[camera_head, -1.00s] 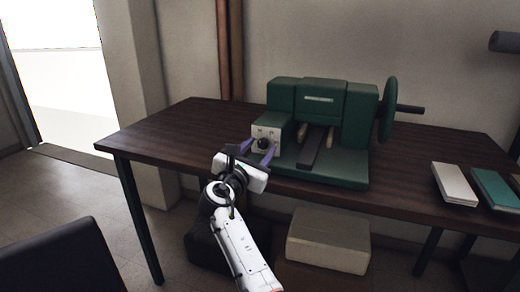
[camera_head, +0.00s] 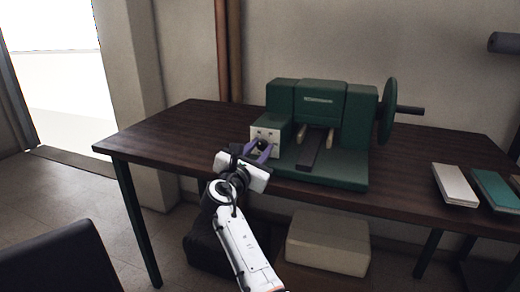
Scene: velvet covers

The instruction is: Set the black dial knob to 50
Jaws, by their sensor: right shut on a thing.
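The black dial knob (camera_head: 263,144) sits on the pale front panel (camera_head: 257,133) of a green machine (camera_head: 320,105) on the table. My right gripper (camera_head: 258,148) reaches up from below, its purple fingers on either side of the knob and shut on it. The knob is small and partly covered by the fingers. Its scale marks are too small to read. My left gripper is not in view.
The dark wooden table (camera_head: 170,135) is clear left of the machine. A green wheel (camera_head: 387,110) with a handle is on the machine's right. A white book (camera_head: 454,185) and a green book (camera_head: 496,189) lie at the right. A pale box (camera_head: 328,241) is under the table.

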